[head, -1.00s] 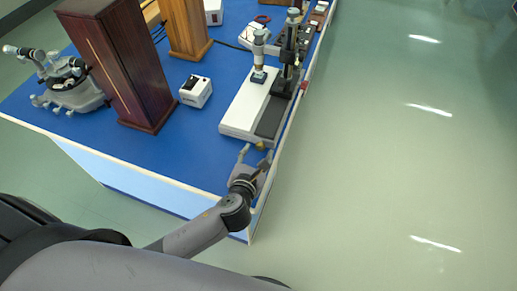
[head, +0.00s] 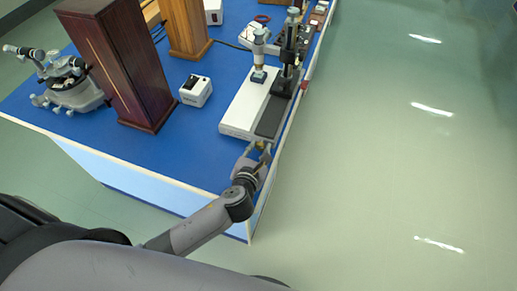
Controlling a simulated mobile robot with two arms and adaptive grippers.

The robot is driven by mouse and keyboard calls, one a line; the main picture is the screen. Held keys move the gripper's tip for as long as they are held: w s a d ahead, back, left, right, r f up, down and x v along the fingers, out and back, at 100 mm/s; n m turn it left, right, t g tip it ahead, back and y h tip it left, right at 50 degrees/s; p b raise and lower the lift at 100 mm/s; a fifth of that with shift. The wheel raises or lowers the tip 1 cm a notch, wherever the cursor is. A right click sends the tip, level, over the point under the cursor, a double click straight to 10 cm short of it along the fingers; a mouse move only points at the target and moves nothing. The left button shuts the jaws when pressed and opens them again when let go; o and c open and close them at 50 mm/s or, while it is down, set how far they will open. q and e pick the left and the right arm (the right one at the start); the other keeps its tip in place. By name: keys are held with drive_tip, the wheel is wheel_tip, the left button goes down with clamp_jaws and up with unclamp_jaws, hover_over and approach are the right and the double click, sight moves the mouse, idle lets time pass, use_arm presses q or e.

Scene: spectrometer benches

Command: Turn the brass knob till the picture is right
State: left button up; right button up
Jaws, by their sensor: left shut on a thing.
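My left gripper (head: 259,148) is at the near end of a white base (head: 247,106) with a black strip, close to the table's right edge. It is shut on the small brass knob (head: 261,144), which is mostly hidden between the fingers. On the base stand a grey and brass upright tube (head: 259,48) and a black column (head: 289,45). No picture or screen display is readable in this view. My right gripper is out of view.
The blue table (head: 172,155) also holds a tall dark wooden box (head: 120,65), a lighter wooden post (head: 186,28), a small white box (head: 196,90) with a black top, and a grey instrument (head: 70,88) at the left. The floor at the right is clear.

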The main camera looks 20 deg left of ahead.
use_arm(q)
clamp_jaws()
